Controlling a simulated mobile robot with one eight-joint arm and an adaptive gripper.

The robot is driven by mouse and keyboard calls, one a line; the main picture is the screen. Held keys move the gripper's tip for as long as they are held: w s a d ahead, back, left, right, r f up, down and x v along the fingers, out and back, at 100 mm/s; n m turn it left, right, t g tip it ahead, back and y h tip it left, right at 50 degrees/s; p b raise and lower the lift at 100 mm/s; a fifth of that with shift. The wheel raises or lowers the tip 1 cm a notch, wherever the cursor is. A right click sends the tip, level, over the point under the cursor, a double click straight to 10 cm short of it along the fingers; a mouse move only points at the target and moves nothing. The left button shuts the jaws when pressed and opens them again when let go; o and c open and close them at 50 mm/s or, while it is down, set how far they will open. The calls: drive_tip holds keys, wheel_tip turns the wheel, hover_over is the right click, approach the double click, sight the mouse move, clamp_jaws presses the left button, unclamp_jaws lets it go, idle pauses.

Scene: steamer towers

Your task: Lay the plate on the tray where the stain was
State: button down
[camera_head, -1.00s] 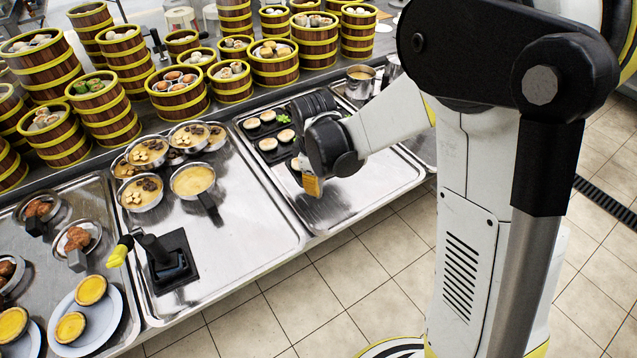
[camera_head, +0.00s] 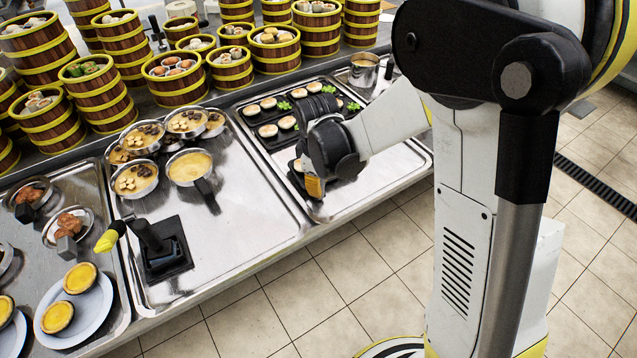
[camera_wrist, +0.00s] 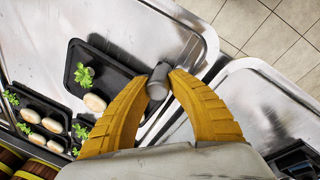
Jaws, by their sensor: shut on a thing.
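The black rectangular plate (camera_wrist: 110,68) carries a pale round bun (camera_wrist: 95,103) and a green sprig. It has a grey block-like handle (camera_wrist: 158,82). My gripper (camera_wrist: 159,79) is shut on this handle, its yellow fingers on either side. In the head view my gripper (camera_head: 314,187) is over the front part of the right-hand metal tray (camera_head: 398,165), and the wrist hides most of the plate. The tray also shows in the wrist view (camera_wrist: 190,50). I cannot tell whether the plate touches the tray. No clear stain shows; the bare metal has faint dark streaks.
Other black plates with buns (camera_head: 270,130) lie at the back of this tray. The left neighbouring tray (camera_head: 250,215) holds metal pans (camera_head: 190,167) and a black stand (camera_head: 165,255). Steamer towers (camera_head: 274,65) line the back. Tiled floor (camera_head: 350,280) lies in front.

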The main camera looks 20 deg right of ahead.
drive_tip(key=c, duration=1.5)
unclamp_jaws()
drive_tip(key=shift+s+a, duration=0.1)
drive_tip(key=shift+s, duration=0.05)
drive_tip(key=shift+r, duration=0.25)
drive_tip(key=shift+d+r+p, duration=0.2)
drive_tip(key=shift+r+p, duration=2.25)
drive_tip(key=shift+r, duration=0.8)
